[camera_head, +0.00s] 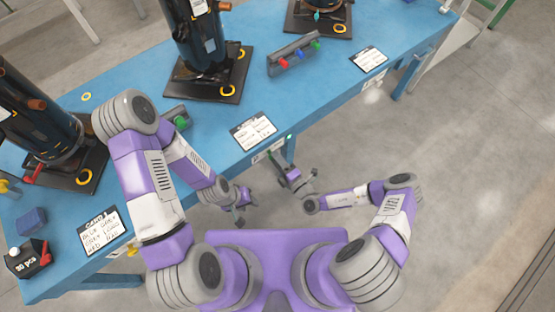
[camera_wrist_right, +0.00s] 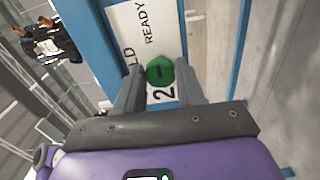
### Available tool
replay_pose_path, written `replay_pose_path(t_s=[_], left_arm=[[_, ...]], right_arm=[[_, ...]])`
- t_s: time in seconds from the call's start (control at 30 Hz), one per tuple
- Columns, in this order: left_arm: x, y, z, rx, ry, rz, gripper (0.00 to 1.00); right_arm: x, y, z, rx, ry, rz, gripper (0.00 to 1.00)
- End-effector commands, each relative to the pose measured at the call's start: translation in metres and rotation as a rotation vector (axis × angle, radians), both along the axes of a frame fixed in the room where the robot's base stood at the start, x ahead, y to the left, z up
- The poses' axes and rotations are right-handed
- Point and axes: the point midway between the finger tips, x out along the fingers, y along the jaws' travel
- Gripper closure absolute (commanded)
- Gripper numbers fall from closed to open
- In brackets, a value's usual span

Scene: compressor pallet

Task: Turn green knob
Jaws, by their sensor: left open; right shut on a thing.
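The green knob (camera_wrist_right: 160,71) is round with a dark slot across it. It sits on a white label panel (camera_wrist_right: 146,30) with the words "READY" and "LD" and a "2", on the blue table's front side. My right gripper (camera_wrist_right: 161,76) has its two grey fingers on either side of the knob and is shut on it. In the head view my right gripper (camera_head: 288,172) is at the table's front edge, where the knob is too small to make out clearly. My left gripper (camera_head: 240,210) is open and empty, lower and to the left, off the table edge.
The grey floor (camera_head: 430,150) at the right is clear.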

Motion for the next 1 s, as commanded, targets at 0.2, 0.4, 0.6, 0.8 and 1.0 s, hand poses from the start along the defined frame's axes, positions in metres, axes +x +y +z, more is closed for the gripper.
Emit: replay_pose_path(t_s=[0.2,0.4,0.6,0.8,1.0], left_arm=[[0.000,0.000,0.000,0.000,0.000,0.000,0.57],[0.000,0.000,0.000,0.000,0.000,0.000,0.57],[0.000,0.000,0.003,0.000,0.000,0.000,0.57],[0.000,0.000,0.011,0.000,0.000,0.000,0.57],[0.000,0.000,0.015,0.000,0.000,0.000,0.57]], right_arm=[[-0.001,0.000,-0.001,0.000,0.003,0.002,0.38],[0.000,0.000,0.000,-0.001,0.001,0.001,0.38],[-0.009,-0.007,0.000,-0.002,0.002,0.000,0.38],[-0.037,-0.027,0.001,-0.002,0.004,-0.001,0.38],[-0.057,-0.041,0.000,-0.001,0.003,0.000,0.38]])
